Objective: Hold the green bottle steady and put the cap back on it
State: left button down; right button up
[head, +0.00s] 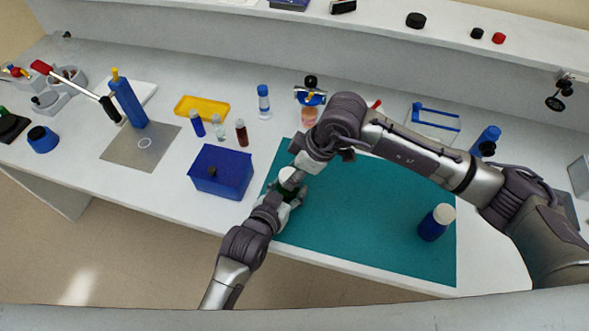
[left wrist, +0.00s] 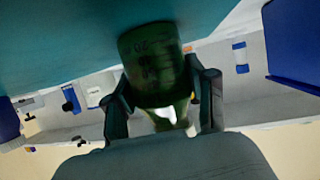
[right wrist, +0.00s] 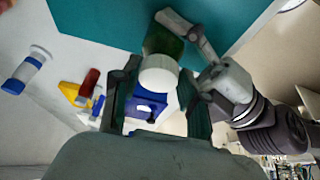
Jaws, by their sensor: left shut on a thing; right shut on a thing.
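The green bottle (head: 287,189) is at the left edge of the teal mat (head: 350,220), partly hidden by my grippers. My left gripper (head: 280,200) is shut on it; in the left wrist view the dark green bottle (left wrist: 153,62) sits between both fingers. The white cap (right wrist: 158,76) is between the fingers of my right gripper (right wrist: 155,95), which is shut on it. The cap also shows in the head view (head: 289,174), at the bottle's top end. In the right wrist view it overlaps the bottle (right wrist: 163,42); I cannot tell whether it is seated.
A blue box (head: 221,172) stands close left of the grippers. A blue bottle with a white cap (head: 433,225) stands at the mat's right. Small vials (head: 219,127) and a yellow tray (head: 202,109) are behind the box. The mat's middle is clear.

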jog(key=o, duration=0.7)
jog(key=shift+o, duration=0.2)
jog(key=shift+r, duration=0.1)
jog(key=shift+r, duration=2.15)
jog(key=shift+c, duration=0.5)
